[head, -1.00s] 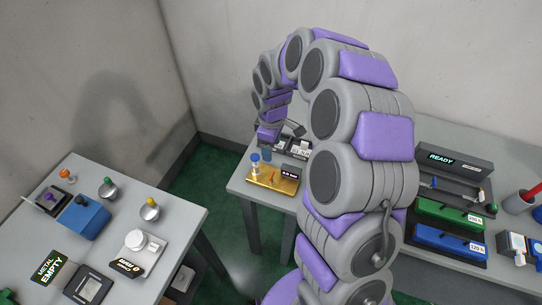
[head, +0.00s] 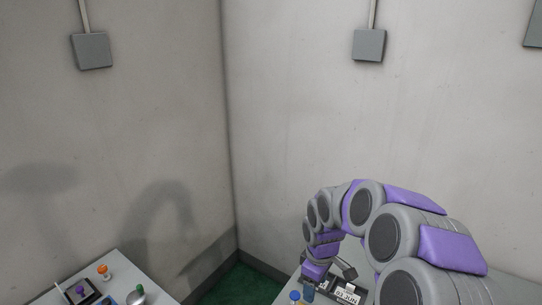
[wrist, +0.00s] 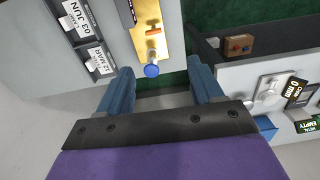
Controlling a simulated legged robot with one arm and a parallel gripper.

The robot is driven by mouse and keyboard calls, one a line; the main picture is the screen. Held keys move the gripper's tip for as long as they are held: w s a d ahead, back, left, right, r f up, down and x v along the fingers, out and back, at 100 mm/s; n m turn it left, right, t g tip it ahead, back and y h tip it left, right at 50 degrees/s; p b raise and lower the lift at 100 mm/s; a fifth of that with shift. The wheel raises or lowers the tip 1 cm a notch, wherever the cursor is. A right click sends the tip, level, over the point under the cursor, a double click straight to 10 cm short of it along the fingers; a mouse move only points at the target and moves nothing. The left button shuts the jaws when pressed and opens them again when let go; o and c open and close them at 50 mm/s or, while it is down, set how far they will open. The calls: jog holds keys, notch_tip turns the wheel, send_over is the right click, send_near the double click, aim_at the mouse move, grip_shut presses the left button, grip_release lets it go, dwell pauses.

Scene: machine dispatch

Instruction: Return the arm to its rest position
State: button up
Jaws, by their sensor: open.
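My arm arches from the lower right of the head view down toward the table, with my gripper end (head: 314,275) low over the table's left part; its fingers are hardly visible there. In the wrist view my gripper (wrist: 163,85) shows two blue fingers spread apart with nothing between them. A brass plate (wrist: 146,32) with a blue-topped peg (wrist: 151,70) and an orange piece lies just beyond the fingers, apart from them.
Date cards (wrist: 97,58) sit in a dark holder beside the brass plate. A second table (head: 115,276) stands at the lower left with small coloured-knob items. Green floor (head: 238,280) lies between the tables. Walls with grey boxes (head: 92,51) rise behind.

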jog(key=s+r+m+g+b, duration=0.1)
jog(key=s+m+b, duration=0.6)
jog(key=s, duration=2.6)
jog(key=r+m, duration=0.1)
jog(key=m, duration=0.2)
jog(key=shift+s+m+g, duration=0.3)
jog(key=shift+s, duration=0.05)
